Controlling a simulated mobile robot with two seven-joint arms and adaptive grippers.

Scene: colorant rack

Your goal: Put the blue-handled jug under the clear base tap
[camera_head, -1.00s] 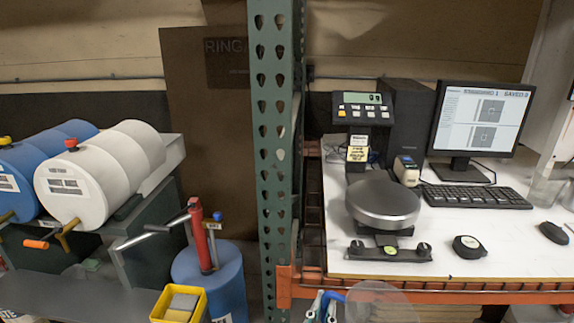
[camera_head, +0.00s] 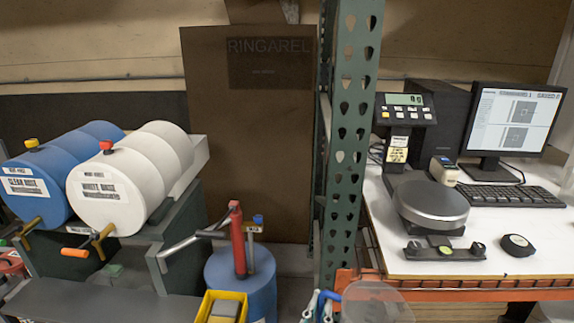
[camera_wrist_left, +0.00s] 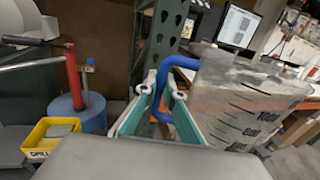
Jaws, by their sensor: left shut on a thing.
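The blue-handled jug is clear, with dark volume marks. Its body (camera_head: 376,304) shows at the bottom of the head view, cut off by the edge, and fills the right of the left wrist view (camera_wrist_left: 245,98). My left gripper (camera_head: 318,303) is shut on its blue handle; its teal fingers (camera_wrist_left: 163,90) close on the handle in the wrist view. The clear base drum (camera_head: 38,180) is blue and lies at far left in the head view. Its brass tap (camera_head: 31,226) is at its front, well left of the jug. My right gripper is not in view.
The white base drum (camera_head: 112,196) lies right of the clear drum, its tap (camera_head: 103,236) orange-handled. An upright blue drum with a red pump (camera_head: 238,240) and a yellow bin (camera_head: 221,307) stand between jug and taps. A green post (camera_head: 345,140) and scale bench (camera_head: 480,264) are behind and right.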

